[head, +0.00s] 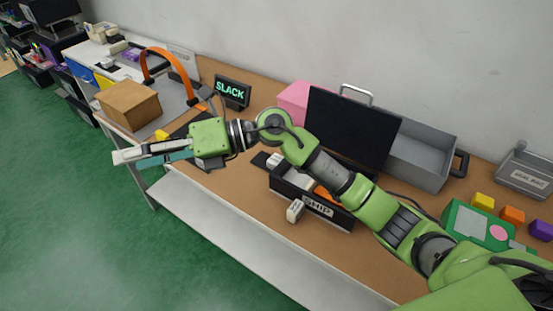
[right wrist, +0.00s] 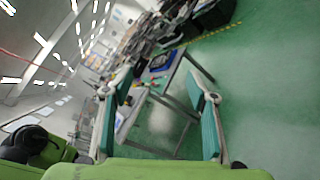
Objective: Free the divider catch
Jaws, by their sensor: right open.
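I cannot make out for certain which part is the divider catch. A black bin labelled SHIP (head: 337,216) stands on the brown bench, with white and orange things in it. A small pale block (head: 295,211) is at its front wall; I cannot tell whether it is fixed there. A dark upright panel (head: 350,125) rises behind the bin, partly covered by my right arm. My right gripper (head: 117,156) is open and empty, out past the bench's front left edge, well left of the bin. In the right wrist view its fingers (right wrist: 157,108) stand apart with nothing between. My left gripper is not seen.
A cardboard box (head: 128,103), an orange arch (head: 175,68) and a SLACK sign (head: 232,91) stand at the left. A grey tray (head: 420,150), a green device (head: 475,225) and coloured blocks (head: 512,214) are at the right. Green floor lies clear in front.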

